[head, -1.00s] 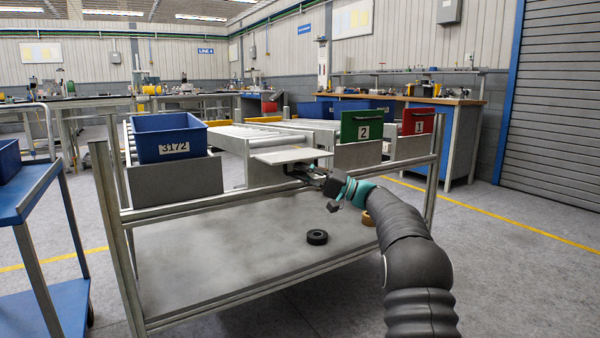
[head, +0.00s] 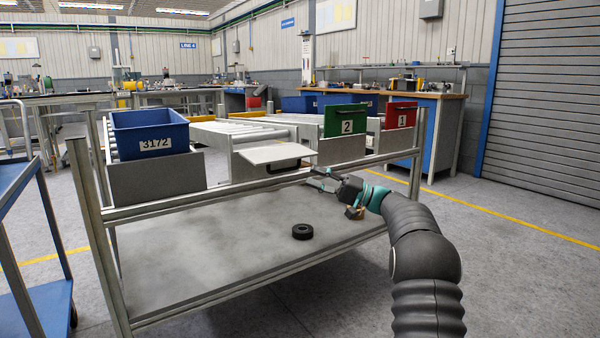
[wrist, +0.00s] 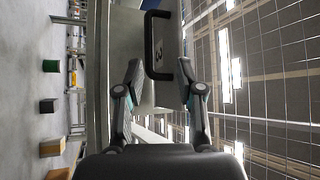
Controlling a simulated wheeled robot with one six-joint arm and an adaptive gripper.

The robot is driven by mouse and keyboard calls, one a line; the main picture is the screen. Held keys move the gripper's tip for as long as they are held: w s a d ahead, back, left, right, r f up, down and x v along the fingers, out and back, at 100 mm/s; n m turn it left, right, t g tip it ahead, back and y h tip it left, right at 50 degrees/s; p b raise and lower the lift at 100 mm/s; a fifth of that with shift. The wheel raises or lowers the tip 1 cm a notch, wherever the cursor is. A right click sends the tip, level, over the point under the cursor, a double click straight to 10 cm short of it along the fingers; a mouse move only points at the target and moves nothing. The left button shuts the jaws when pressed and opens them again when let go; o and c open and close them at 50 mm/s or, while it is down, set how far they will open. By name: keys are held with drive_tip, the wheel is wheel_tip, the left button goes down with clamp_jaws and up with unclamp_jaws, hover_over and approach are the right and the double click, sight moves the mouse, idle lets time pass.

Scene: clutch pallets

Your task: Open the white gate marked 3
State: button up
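The white gate (head: 276,153) is swung out to nearly flat, while the other gates stand upright. Its dark handle (head: 284,168) shows at its front edge. My gripper (head: 314,178) is just below and to the right of the gate in the head view. In the wrist view my gripper (wrist: 159,72) is open, its two fingers apart on either side of the handle's near end, with no grip on it.
A green gate marked 2 (head: 347,113) and a red gate marked 1 (head: 401,115) stand to the right. A blue bin labelled 3172 (head: 150,135) sits on the left lane. A black ring (head: 302,231) lies on the lower shelf (head: 220,260). A blue cart (head: 15,180) is at left.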

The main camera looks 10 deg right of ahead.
drive_tip(key=shift+v, duration=1.35)
